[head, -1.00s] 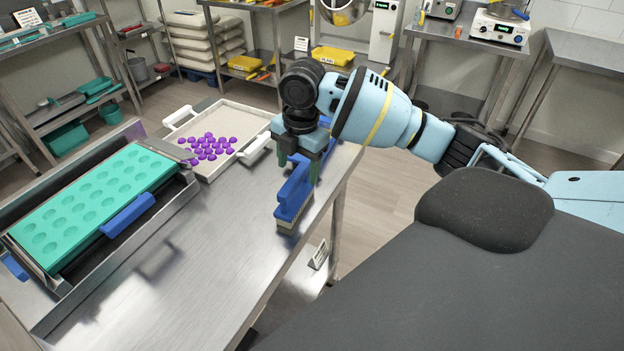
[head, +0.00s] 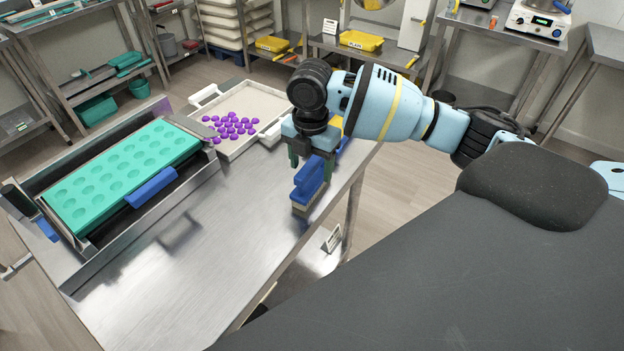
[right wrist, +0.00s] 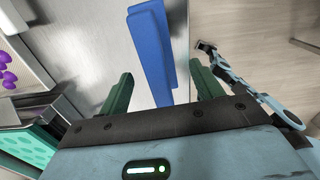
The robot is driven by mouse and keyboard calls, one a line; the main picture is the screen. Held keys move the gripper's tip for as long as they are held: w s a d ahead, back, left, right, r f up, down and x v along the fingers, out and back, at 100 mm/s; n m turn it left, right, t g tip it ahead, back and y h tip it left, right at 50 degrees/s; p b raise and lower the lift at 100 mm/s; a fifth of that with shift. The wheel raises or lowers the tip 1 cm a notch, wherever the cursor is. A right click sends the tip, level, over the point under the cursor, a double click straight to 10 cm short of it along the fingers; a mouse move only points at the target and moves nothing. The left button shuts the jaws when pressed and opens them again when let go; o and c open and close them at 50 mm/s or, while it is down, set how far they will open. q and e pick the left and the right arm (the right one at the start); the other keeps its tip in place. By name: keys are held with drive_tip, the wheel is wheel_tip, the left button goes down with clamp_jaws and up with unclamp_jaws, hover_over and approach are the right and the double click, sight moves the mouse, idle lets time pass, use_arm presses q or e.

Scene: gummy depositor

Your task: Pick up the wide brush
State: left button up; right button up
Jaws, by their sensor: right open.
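The wide brush (head: 308,186) has a blue handle and block with pale bristles. It rests on the steel table (head: 225,240) near its right edge. My right gripper (head: 311,172) is over the brush, open, with its green fingers pointing down. In the right wrist view the brush's blue top (right wrist: 153,50) lies between the two spread fingers, closer to the left one, with a gap on each side. The near end of the brush shows below the gripper in the head view; the gripper hides part of its far side. My left gripper is not in view.
A teal mould (head: 125,175) sits in a metal machine at the left of the table. A white tray (head: 262,110) with purple gummies (head: 232,124) stands behind the brush. The table's middle is clear.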

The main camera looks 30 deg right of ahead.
sight(312, 179)
drive_tip(key=f, duration=0.4)
drive_tip(key=shift+w+d+f, duration=0.15)
drive_tip(key=shift+w+d, duration=0.1)
drive_tip(key=shift+d, duration=0.1)
drive_tip(key=c, duration=1.4)
drive_tip(key=shift+r, duration=0.85)
drive_tip(key=shift+s+a+r, duration=0.1)
drive_tip(key=shift+a+r, duration=0.1)
drive_tip(key=shift+r, duration=0.3)
drive_tip(key=shift+s+a+r, duration=0.1)
drive_tip(key=shift+a+r, duration=0.1)
drive_tip(key=shift+r, duration=0.25)
drive_tip(key=s+a, duration=0.2)
drive_tip(key=a, duration=0.2)
drive_tip(key=s+a+r, duration=0.1)
drive_tip(key=s+a, duration=0.1)
drive_tip(key=a, duration=0.3)
drive_tip(key=s+a, duration=0.2)
drive_tip(key=a, duration=0.3)
drive_tip(key=shift+r, duration=0.2)
